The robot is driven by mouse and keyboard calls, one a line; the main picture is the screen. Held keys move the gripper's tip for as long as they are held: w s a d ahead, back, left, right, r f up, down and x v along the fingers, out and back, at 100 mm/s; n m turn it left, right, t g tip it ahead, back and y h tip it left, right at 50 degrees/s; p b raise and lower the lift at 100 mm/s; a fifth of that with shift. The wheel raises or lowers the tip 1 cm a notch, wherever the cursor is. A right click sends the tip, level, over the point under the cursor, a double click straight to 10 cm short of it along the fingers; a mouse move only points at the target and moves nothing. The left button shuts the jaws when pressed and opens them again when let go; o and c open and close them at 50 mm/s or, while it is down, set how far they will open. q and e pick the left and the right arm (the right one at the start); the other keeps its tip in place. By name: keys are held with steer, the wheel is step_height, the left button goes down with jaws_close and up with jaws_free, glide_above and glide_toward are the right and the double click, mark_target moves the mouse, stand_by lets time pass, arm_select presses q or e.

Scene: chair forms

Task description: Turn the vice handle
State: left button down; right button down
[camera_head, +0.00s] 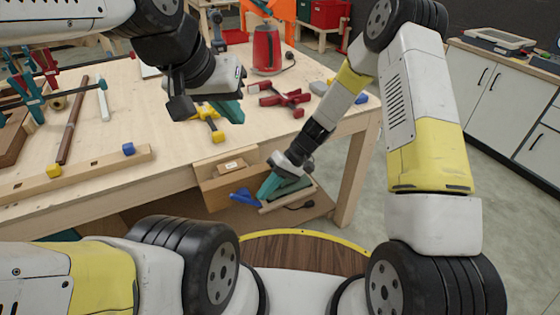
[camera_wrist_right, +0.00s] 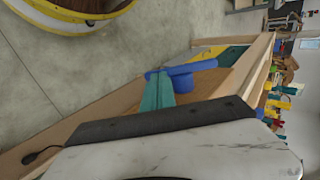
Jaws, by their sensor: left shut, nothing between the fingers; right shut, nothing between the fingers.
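The vice is a wooden block (camera_head: 228,185) on the front of the workbench. Its blue handle (camera_head: 243,196) sticks out low in front, and shows in the right wrist view as a bar with a round hub (camera_wrist_right: 190,70). My right gripper (camera_head: 268,186) has teal fingers, shut and empty, just right of the handle. In the right wrist view the fingertips (camera_wrist_right: 158,78) overlap the bar's left end; I cannot tell whether they touch. My left gripper (camera_head: 230,112) is shut and empty above the bench top, left of the right arm.
A bench leg (camera_head: 352,178) stands right of the vice. Grey floor lies open at the right.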

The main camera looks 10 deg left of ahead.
steer(key=shift+s+a+f, duration=0.25)
steer(key=shift+a+f, duration=0.1)
steer(key=shift+f, duration=0.05)
steer(key=shift+f+g+y, duration=0.15)
steer(key=shift+g+y, duration=0.25)
steer(key=shift+y, duration=0.1)
steer(key=shift+f+y, duration=0.15)
steer(key=shift+y, duration=0.25)
